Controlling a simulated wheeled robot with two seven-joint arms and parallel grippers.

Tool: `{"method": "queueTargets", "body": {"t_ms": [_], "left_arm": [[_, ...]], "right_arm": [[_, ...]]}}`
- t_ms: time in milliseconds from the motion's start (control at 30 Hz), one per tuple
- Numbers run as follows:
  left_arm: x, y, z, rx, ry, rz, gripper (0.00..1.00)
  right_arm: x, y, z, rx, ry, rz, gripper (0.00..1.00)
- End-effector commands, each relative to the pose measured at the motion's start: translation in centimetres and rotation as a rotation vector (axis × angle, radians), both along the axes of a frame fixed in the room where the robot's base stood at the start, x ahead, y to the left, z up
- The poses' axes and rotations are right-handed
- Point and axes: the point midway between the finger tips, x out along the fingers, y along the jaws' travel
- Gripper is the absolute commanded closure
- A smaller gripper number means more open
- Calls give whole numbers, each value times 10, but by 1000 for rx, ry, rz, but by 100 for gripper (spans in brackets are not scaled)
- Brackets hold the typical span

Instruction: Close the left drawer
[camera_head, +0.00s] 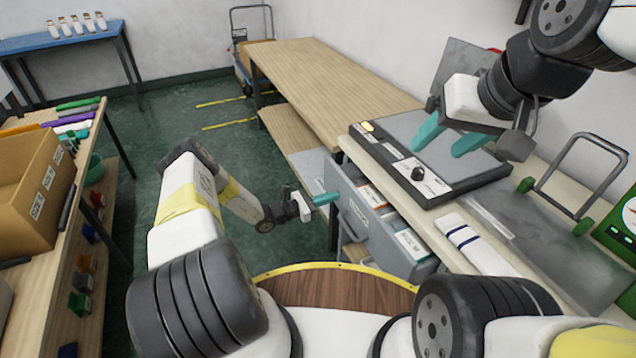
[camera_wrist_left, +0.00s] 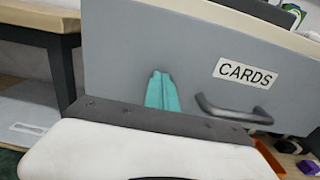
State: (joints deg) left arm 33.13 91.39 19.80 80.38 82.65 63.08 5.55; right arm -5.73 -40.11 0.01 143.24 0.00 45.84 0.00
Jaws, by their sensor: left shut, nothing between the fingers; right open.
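The left drawer (camera_head: 368,222) is a grey drawer under the worktop, pulled out, with white packs of cards inside. Its front shows in the left wrist view (camera_wrist_left: 150,50), with a CARDS label (camera_wrist_left: 245,73) and a dark handle (camera_wrist_left: 232,112). My left gripper (camera_head: 328,198) has teal fingers, shut and empty, at the drawer front. In the left wrist view its fingertips (camera_wrist_left: 161,78) lie against or just before the front, left of the handle; contact cannot be told. My right gripper (camera_head: 448,140) is open above the grey machine on the worktop.
A grey machine with a knob (camera_head: 418,173) sits on the worktop. A folded white cloth (camera_head: 475,245) lies nearer me, with a metal-handled frame (camera_head: 580,165) at right. A wooden bench (camera_head: 330,75) stands behind. A cardboard box (camera_head: 35,185) is on the left table. Green floor (camera_head: 150,140) lies open between.

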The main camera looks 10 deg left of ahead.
Motion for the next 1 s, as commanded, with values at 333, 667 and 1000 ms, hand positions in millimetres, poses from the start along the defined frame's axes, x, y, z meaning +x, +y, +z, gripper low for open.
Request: {"method": "queueTargets", "body": {"t_ms": [333, 667, 1000], "left_arm": [[38, -67, 0, -1, -1, -1, 100], [53, -90, 0, 0, 0, 0, 100], [55, -95, 1, 0, 0, 0, 100]], "right_arm": [[0, 0, 0, 0, 0, 0, 47], [0, 0, 0, 0, 0, 0, 47], [0, 0, 0, 0, 0, 0, 47]]}}
